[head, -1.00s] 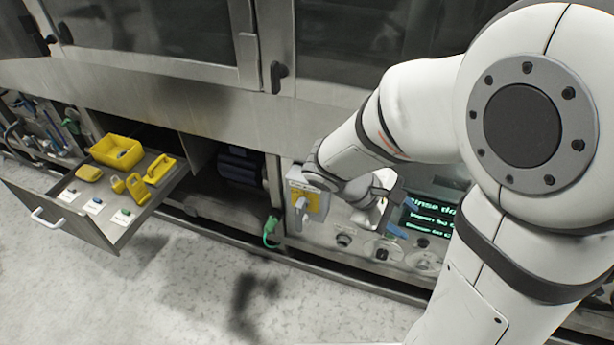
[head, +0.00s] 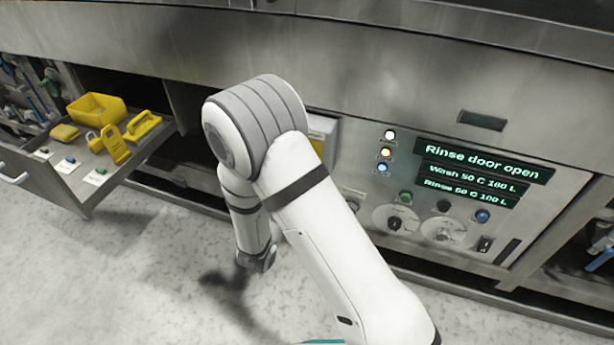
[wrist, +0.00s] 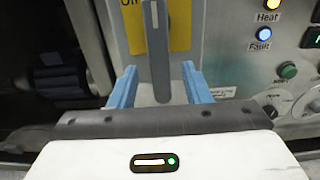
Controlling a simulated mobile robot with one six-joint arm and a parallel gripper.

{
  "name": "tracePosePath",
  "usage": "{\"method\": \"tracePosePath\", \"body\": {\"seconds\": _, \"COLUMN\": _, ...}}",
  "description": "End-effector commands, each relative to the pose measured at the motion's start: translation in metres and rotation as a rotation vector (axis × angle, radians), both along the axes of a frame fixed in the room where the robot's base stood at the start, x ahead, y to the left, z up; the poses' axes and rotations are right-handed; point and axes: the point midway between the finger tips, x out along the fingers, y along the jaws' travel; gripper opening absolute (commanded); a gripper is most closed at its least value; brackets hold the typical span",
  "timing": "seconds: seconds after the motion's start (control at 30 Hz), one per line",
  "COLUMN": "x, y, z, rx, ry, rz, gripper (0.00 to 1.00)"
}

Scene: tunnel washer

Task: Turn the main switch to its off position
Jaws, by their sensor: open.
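The main switch has a grey lever handle (wrist: 157,45) on a yellow plate (wrist: 180,25) with partly cut-off lettering. The handle runs nearly upright in the wrist view. My gripper (wrist: 159,85) is open, with one blue finger on each side of the handle's lower end. Gaps show between the handle and both fingers; whether its end is deep between them I cannot tell. In the head view, only the edge of the switch box (head: 330,133) shows beside my arm, which hides the handle and my gripper.
Right of the switch is a control panel with a lit display (head: 482,158), lamps, buttons and dials. At the left, an open drawer (head: 70,195) sticks out with a yellow bin (head: 97,108), yellow padlock-like pieces and tags. The floor in front is clear.

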Motion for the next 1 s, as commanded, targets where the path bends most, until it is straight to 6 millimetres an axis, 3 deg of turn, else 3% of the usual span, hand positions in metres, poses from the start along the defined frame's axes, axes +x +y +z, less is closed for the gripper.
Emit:
{"method": "tracePosePath", "body": {"seconds": 0.3, "x": 0.044, "y": -0.017, "z": -0.001, "rx": 0.002, "ry": -0.002, "rz": -0.005, "gripper": 0.44}}
{"method": "tracePosePath", "body": {"seconds": 0.67, "x": 0.051, "y": -0.020, "z": 0.000, "rx": 0.001, "ry": 0.000, "rz": -0.004, "gripper": 0.44}}
{"method": "tracePosePath", "body": {"seconds": 1.0, "x": 0.051, "y": -0.020, "z": 0.000, "rx": 0.001, "ry": 0.000, "rz": -0.005, "gripper": 0.17}}
